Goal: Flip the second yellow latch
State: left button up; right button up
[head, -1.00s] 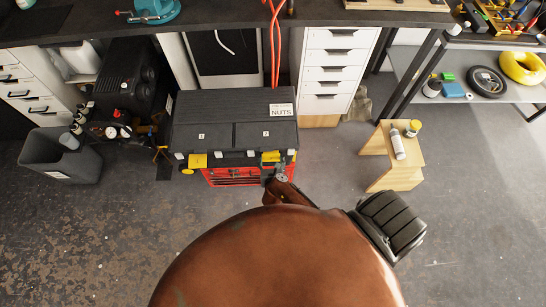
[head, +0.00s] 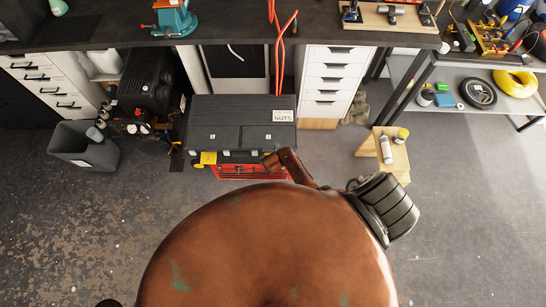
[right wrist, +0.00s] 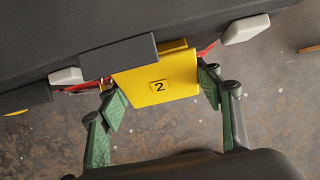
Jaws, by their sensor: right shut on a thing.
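The second yellow latch (right wrist: 158,77), a plate marked "2", is at the front edge of the dark toolbox lid. In the right wrist view it sits between the green finger pads of my right gripper (right wrist: 163,97), which is shut on it. In the head view my right forearm reaches to the toolbox's front right, and the gripper and this latch are mostly hidden. The first yellow latch (head: 208,158) is at the front left of the black toolbox (head: 225,115); its edge also shows in the right wrist view (right wrist: 25,98). My left gripper is out of view.
The toolbox stands on a red base (head: 235,172) below the workbench. A wooden stool (head: 384,150) with a bottle and a small can stands to the right. A grey bin (head: 82,150) is at left. White drawers (head: 333,80) stand behind. Floor in front is mostly open.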

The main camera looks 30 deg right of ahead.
jog(key=shift+s+a+r+g+y+p, duration=0.1)
jog(key=shift+a+r+g+y+p, duration=0.1)
jog(key=shift+r+g+y+p, duration=0.3)
jog(key=shift+f+g, duration=0.15)
jog(key=shift+g, duration=0.55)
jog(key=shift+s+g+y+b, duration=0.15)
jog(key=shift+g+y+b, duration=0.35)
jog(key=shift+g+y, duration=0.3)
pick_arm(q)
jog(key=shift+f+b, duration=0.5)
jog(key=shift+b, duration=0.3)
pick_arm(e)
jog(key=shift+s+a+r+g+y, duration=0.15)
jog(key=shift+r+g+y, duration=0.25)
jog(key=shift+g, duration=0.4)
jog(key=o, duration=1.2)
jog(key=shift+r, duration=0.1)
jog(key=shift+d, duration=0.2)
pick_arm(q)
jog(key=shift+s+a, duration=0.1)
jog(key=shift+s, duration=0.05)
